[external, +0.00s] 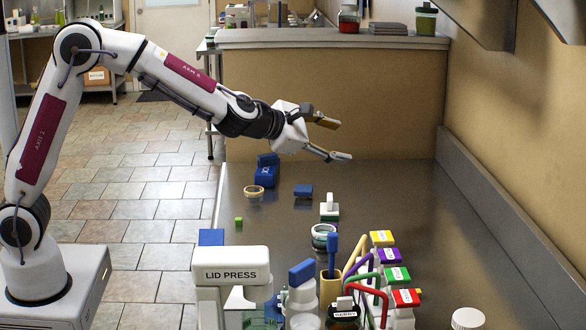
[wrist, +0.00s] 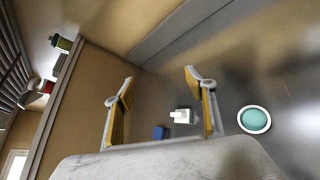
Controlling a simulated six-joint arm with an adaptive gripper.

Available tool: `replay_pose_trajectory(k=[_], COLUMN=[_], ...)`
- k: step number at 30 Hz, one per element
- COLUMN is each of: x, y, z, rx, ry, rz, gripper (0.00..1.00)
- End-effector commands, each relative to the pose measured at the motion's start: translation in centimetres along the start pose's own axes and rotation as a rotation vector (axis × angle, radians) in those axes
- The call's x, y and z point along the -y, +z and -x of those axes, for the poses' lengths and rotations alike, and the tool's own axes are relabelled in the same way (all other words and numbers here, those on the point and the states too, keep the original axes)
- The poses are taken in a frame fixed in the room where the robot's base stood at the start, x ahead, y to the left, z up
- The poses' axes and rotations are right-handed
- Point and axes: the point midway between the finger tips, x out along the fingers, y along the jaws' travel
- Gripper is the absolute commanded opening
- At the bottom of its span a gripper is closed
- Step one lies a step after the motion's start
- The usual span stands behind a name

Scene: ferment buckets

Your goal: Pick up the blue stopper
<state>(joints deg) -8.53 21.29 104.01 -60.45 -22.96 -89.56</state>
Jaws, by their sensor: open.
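A small blue block (external: 303,191), which may be the blue stopper, sits on the dark bench top below and left of my gripper in the external view. It also shows in the wrist view (wrist: 159,132), between the fingers and low in the picture. I cannot tell for sure that it is the stopper, as other blue pieces are around. My gripper (external: 335,139) is open and empty, held above the far part of the bench, apart from everything. In the wrist view my gripper's two fingers (wrist: 160,76) are spread wide.
A larger blue item (external: 266,172) and a yellowish ring (external: 253,191) stand left of the block. A white-handled piece (external: 329,209) is nearer, right of it.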

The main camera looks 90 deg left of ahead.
Motion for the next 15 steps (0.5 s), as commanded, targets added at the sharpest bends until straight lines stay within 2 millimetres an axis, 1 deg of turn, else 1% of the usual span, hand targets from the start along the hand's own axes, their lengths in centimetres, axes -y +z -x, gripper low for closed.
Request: replay_pose_trajectory(k=[1,5,6,11,15], x=[-0.2,-1.1,-1.4,-2.2,-2.7], y=[-1.0,-3.5,-4.4,-8.0,-11.6], z=[-1.2,-3.6,-4.3,-6.8,-8.5], rx=[-0.024,-0.075,-0.091,-0.148,-0.194], ry=[0.027,0.108,0.134,0.246,0.353], rz=[0.055,0.204,0.248,0.422,0.565], gripper=[0.56,0.56,0.56,0.56,0.56])
